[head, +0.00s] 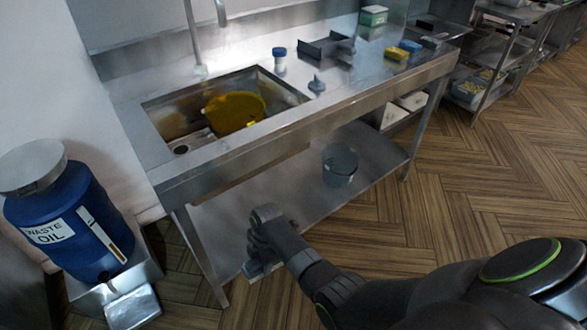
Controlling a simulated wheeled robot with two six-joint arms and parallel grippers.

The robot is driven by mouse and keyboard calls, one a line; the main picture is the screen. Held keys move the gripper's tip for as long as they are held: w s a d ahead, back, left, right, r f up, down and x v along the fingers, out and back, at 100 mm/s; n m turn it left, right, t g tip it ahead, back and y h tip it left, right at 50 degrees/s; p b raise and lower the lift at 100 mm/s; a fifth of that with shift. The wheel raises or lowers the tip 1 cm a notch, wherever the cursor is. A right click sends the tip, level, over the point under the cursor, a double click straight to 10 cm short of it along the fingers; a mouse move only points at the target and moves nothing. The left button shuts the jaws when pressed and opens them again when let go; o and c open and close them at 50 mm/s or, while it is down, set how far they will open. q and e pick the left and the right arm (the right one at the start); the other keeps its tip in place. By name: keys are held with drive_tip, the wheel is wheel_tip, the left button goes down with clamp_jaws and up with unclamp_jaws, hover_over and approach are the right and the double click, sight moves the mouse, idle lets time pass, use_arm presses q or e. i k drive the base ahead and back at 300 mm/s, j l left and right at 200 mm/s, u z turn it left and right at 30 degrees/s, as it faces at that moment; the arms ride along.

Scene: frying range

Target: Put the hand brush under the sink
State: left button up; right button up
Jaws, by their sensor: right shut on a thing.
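The steel sink (168,122) is set in a steel counter at the upper middle. Under it is a low steel shelf (225,205). My right gripper (256,262) is at the front edge of this shelf, below the counter's front, near the left front leg. It is shut on a pale grey thing, the hand brush (262,269), which is mostly hidden by the gripper. I cannot tell whether the brush touches the shelf. My left gripper is not in view.
A dark see-through tub (340,166) stands on the shelf to the right. A blue waste oil drum (72,230) stands at the left. A yellow round thing (236,110) lies in the sink. The shelf between gripper and tub looks bare.

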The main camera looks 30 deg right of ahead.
sight(313, 199)
drive_tip(key=i+l+u, duration=0.1)
drive_tip(key=l+u, duration=0.15)
drive_tip(key=l, duration=0.8)
drive_tip(key=l+u, duration=0.3)
drive_tip(key=l, duration=0.75)
